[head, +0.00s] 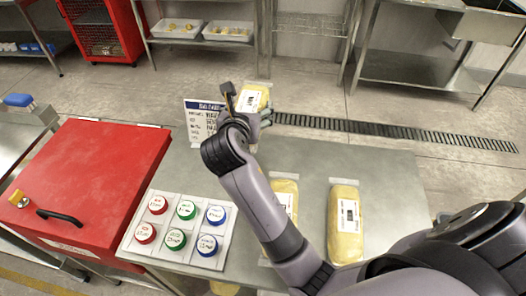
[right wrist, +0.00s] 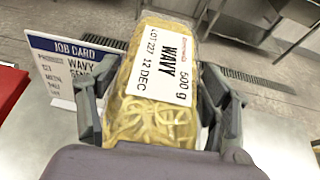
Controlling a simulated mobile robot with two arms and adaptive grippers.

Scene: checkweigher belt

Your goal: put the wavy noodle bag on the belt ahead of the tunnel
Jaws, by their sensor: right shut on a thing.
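The wavy noodle bag (head: 252,98) is a clear bag of pale yellow noodles. Its white label reads "WAVY 500 g" in the right wrist view (right wrist: 150,120). My right gripper (head: 246,117) is shut on it, one finger on each side, at the far edge of the steel table (head: 310,155). I cannot tell whether the bag touches the table. A red box (head: 100,170) with a black handle stands at the left and may be the tunnel. A grey surface (head: 22,140) beyond its left side may be the belt. My left gripper is out of view.
A job card (head: 203,118) stands just left of the bag. A white board with several coloured round buttons (head: 175,232) lies beside the red box. The table's right part is clear.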

